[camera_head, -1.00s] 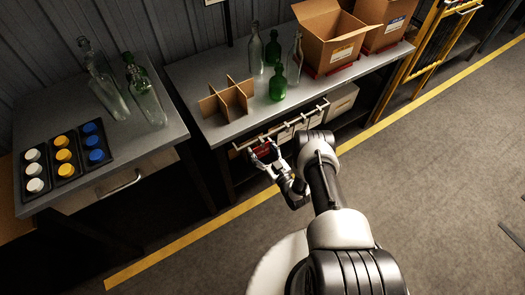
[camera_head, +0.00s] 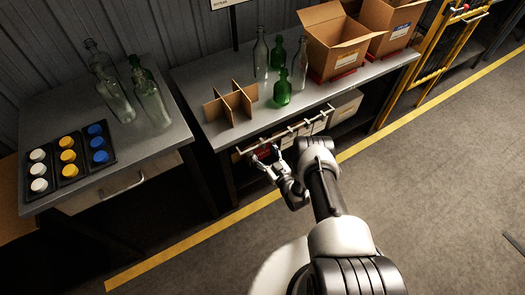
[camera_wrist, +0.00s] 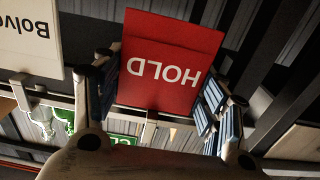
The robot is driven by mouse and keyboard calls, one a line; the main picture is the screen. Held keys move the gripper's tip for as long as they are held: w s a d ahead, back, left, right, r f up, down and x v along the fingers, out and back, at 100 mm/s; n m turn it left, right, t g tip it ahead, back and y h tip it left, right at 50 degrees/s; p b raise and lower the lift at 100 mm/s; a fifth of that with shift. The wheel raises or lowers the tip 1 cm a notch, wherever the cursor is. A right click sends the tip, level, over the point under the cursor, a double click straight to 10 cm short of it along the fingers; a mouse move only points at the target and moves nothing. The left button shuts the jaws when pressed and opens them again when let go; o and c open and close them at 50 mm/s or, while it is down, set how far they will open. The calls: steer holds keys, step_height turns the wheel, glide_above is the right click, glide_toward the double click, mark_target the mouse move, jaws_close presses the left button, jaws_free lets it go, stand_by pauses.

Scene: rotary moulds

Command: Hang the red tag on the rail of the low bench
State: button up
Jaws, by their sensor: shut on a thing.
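The red tag reads HOLD upside down in the wrist view (camera_wrist: 163,70), where it fills the space between my gripper's fingers (camera_wrist: 160,95). My gripper (camera_head: 268,157) is shut on it. In the head view the red tag (camera_head: 264,152) is a small patch, partly hidden by the fingers, close to the left end of the rail. The metal rail (camera_head: 243,151) runs along the bench's front edge. In the wrist view the rail (camera_wrist: 65,101) passes behind the tag. I cannot tell whether the tag touches or hangs on the rail.
Pale cards hang along the rail; one (camera_wrist: 30,38) is close left of my fingers in the wrist view. The bench top (camera_head: 205,95) bears a cardboard divider (camera_head: 231,106), glass bottles (camera_head: 282,88) and open boxes (camera_head: 335,40). A second table (camera_head: 165,140) stands left.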

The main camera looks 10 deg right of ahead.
steer(key=shift+f, duration=0.6)
steer(key=o, duration=1.2)
steer(key=shift+c, duration=0.2)
steer(key=shift+o, duration=1.3)
steer(key=p+v, duration=0.4)
steer(key=v, duration=0.9)
